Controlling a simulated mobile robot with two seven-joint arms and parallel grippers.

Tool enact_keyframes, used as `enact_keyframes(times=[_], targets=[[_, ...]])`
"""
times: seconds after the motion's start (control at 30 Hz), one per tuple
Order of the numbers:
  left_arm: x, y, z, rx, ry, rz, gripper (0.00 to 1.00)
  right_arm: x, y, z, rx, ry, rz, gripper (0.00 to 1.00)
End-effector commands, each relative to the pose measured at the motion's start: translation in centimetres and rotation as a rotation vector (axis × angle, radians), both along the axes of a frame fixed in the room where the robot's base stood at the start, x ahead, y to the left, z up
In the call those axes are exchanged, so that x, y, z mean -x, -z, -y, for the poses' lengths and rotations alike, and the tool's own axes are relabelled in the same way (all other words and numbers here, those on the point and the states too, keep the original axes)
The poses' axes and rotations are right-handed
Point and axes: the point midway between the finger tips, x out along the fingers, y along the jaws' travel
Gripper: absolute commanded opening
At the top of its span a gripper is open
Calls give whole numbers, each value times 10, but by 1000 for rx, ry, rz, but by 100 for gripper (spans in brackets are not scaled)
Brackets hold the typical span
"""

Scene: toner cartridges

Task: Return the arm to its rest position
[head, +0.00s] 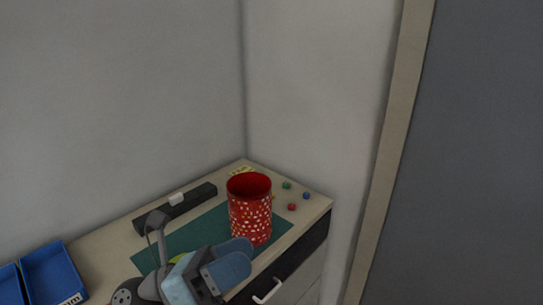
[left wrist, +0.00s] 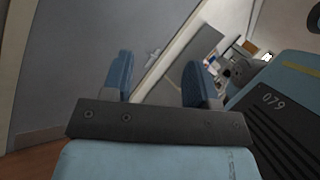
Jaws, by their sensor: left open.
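My left gripper (head: 240,257) is in the lower middle of the head view, in front of the red cup and over the near side of the cabinet top. Its blue fingers are apart. In the left wrist view the two fingers (left wrist: 161,80) stand apart with nothing between them. No toner cartridge can be made out. My right gripper is in neither view.
A red cup with white specks (head: 249,213) stands on a green mat (head: 208,229) on the cabinet top (head: 108,245). A black bar (head: 194,204) lies behind. Blue trays (head: 52,273) are at left. Small coloured balls (head: 292,207) lie right of the cup. Walls close the corner.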

Motion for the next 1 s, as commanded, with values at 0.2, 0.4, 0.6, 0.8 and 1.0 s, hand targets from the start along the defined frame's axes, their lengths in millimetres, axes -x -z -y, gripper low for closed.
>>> enact_keyframes(times=[0.2, 0.4, 0.6, 0.8, 1.0], targets=[[-45, 11, -77, 572, -307, -665, 54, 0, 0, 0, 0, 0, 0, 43], [-46, 106, -158, 1061, -632, -1309, 54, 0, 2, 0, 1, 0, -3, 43], [10, 200, -199, 1393, -940, -1796, 54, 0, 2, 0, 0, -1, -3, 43], [64, 246, -210, 1554, -1152, -2061, 54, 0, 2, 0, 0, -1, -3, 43], [111, 271, -213, 1650, -1329, -2243, 54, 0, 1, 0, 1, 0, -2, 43]])
